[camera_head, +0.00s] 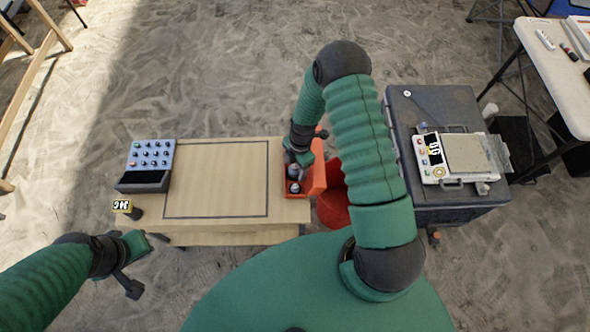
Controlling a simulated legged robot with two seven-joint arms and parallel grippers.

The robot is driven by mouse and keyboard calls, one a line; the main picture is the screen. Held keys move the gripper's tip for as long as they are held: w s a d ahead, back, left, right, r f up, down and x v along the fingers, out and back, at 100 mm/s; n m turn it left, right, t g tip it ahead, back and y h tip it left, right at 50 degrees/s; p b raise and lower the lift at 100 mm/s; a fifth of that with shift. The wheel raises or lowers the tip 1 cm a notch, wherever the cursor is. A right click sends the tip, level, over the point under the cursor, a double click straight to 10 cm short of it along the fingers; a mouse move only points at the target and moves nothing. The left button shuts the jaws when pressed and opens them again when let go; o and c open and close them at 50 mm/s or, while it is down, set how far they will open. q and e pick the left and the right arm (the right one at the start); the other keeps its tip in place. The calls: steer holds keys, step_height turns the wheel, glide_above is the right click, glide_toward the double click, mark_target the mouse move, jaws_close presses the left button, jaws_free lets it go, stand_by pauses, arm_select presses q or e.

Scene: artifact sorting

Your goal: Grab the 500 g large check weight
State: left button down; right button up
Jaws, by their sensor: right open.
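An orange case (316,176) with a raised lid sits at the right end of the wooden table. At least two dark, knobbed weights (295,187) stand in it; I cannot read their sizes, so I cannot tell which is the 500 g one. My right gripper (298,160) is over the back of the case, open, with nothing seen in it. It hides part of the case's inside. My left gripper (135,268) is off the table's front left corner, apart from the case; its jaw state is unclear.
The table (215,180) has a clear outlined area. A red bucket (333,208) stands right of the case. A scale (470,155) rests on a grey cabinet (425,105).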

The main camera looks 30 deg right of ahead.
steer(key=shift+a, duration=0.1)
steer(key=shift+c, duration=1)
jaws_close()
